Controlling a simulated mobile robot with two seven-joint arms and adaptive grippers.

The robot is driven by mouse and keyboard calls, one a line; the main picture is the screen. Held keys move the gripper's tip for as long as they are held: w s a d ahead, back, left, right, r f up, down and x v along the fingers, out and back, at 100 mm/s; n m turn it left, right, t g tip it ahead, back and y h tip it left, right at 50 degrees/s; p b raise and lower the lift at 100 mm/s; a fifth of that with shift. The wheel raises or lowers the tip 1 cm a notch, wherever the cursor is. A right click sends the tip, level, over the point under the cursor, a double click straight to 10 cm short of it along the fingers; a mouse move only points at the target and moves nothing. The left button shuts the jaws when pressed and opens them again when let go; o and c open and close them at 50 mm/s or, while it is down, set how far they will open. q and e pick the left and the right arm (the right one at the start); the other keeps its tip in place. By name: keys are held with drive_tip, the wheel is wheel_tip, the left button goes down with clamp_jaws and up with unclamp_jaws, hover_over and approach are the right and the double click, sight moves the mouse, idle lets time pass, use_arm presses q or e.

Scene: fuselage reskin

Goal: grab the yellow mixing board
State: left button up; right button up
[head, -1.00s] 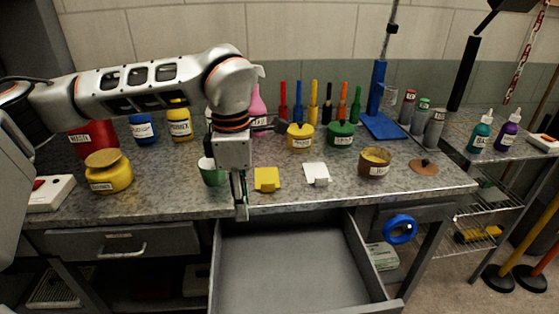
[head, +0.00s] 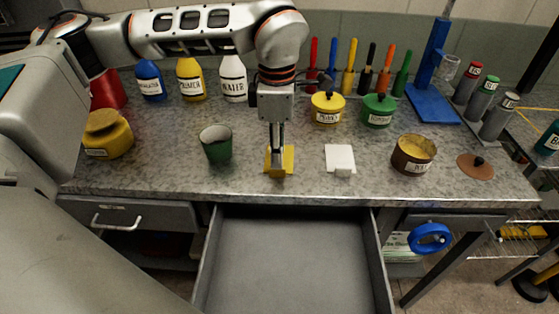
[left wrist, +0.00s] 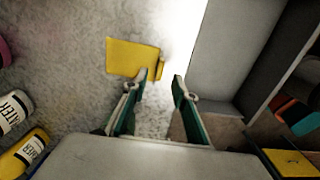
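The yellow mixing board (head: 289,159) lies flat near the front edge of the workbench, partly hidden behind my left gripper in the head view. My left gripper (head: 276,171) points down in front of it, above the bench edge. In the left wrist view, the board (left wrist: 130,56) is beyond the fingertips, with its small raised end near the left finger. The left gripper (left wrist: 161,80) is open there, with nothing between its fingers. Contact with the board cannot be told. My right gripper is not in view.
A white board (head: 340,158) lies to the right and a green cup (head: 216,147) stands to the left. A brown tub (head: 413,154) is farther right. Jars, bottles and colored tools stand behind. An open, empty drawer (head: 290,260) juts out below.

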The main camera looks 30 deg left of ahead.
use_arm(q)
drive_tip(key=shift+f, duration=2)
clamp_jaws()
drive_tip(key=shift+r, duration=0.1)
